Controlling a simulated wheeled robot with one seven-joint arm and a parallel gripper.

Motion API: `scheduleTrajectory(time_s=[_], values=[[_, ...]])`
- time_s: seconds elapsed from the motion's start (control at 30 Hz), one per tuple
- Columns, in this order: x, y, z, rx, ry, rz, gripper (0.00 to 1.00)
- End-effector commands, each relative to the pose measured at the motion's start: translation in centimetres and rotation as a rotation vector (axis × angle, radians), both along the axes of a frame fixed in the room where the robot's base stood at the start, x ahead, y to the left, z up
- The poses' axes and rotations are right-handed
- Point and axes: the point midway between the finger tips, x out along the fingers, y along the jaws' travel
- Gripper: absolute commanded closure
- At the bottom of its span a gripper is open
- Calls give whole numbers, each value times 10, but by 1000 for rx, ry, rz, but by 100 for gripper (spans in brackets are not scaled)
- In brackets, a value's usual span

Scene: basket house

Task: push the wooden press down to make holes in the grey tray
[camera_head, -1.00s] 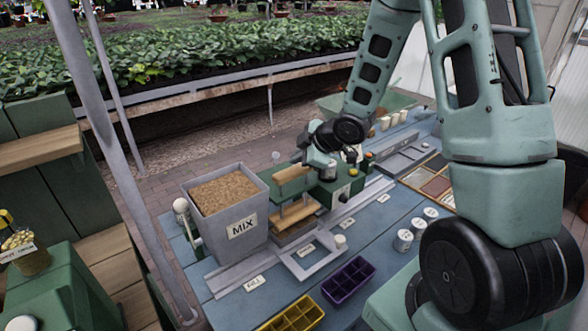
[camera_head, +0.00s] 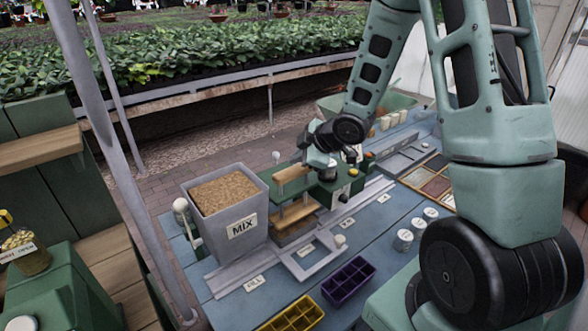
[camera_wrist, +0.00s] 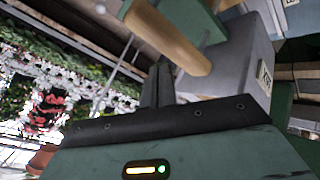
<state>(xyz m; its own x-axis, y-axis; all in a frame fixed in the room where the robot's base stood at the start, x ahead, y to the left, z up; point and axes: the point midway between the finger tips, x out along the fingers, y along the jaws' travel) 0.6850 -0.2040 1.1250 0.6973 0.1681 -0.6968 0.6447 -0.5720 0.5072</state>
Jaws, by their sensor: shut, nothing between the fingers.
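The wooden press has a round wooden handle (camera_head: 292,174) on top and a flat wooden plate (camera_head: 296,214) below it, on a green frame. In the wrist view the handle (camera_wrist: 166,36) is large, close by and above my fingers. A grey tray (camera_head: 294,236) lies under the plate, mostly hidden by it; any holes cannot be seen. My gripper (camera_wrist: 157,86) is shut and empty, its dark fingers close to the handle; I cannot tell whether they touch it. In the head view my wrist is just right of the press and the fingertips are not clear.
A grey bin labelled MIX (camera_head: 228,212) stands close left of the press. A purple tray (camera_head: 348,280) and a yellow tray (camera_head: 296,316) lie in front. Small white pots (camera_head: 404,240) stand to the right. A grey frame (camera_head: 310,262) is on the blue bench.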

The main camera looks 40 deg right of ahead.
Motion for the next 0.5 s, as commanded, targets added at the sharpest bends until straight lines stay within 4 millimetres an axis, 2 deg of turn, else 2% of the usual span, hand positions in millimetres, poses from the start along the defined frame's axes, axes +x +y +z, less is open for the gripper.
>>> scheduleTrajectory(time_s=[0.27, 0.5], values=[[0, 0, -9, 0, 0, 0, 100], [0, 0, -8, 0, 0, 0, 100]])
